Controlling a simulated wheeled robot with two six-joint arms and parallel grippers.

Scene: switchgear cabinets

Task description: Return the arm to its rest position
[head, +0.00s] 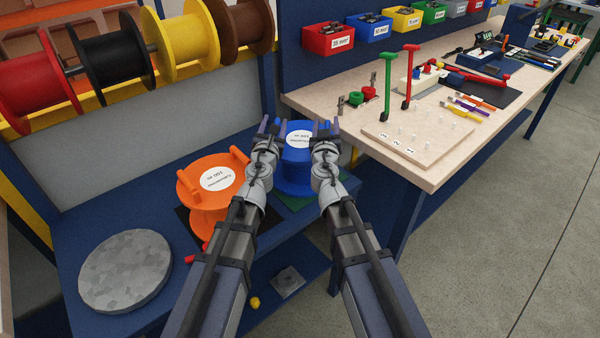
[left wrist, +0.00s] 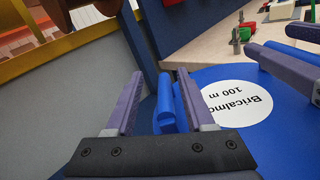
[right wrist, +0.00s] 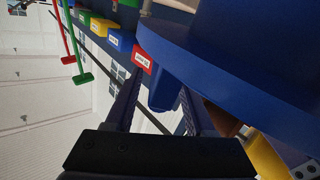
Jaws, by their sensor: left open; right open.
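A blue cable spool (head: 296,172) with a white label stands on the low blue bench, right of an orange spool (head: 208,196). My left gripper (head: 269,127) is at the left side of the blue spool's top. In the left wrist view its fingers are apart, with an upright blue handle (left wrist: 167,106) of the spool between them, no firm hold visible. My right gripper (head: 326,129) is at the spool's right side. In the right wrist view its fingers are apart with a blue block-like part (right wrist: 164,94) of the spool between or just beyond them. My forearms hide part of the bench.
A grey round disc (head: 126,270) lies at the bench's left end. Red, black, yellow and brown reels (head: 183,37) hang on a rack behind. A wooden workbench (head: 450,178) with a pegged board, tools and coloured bins is at right. The floor (head: 510,220) beyond is clear.

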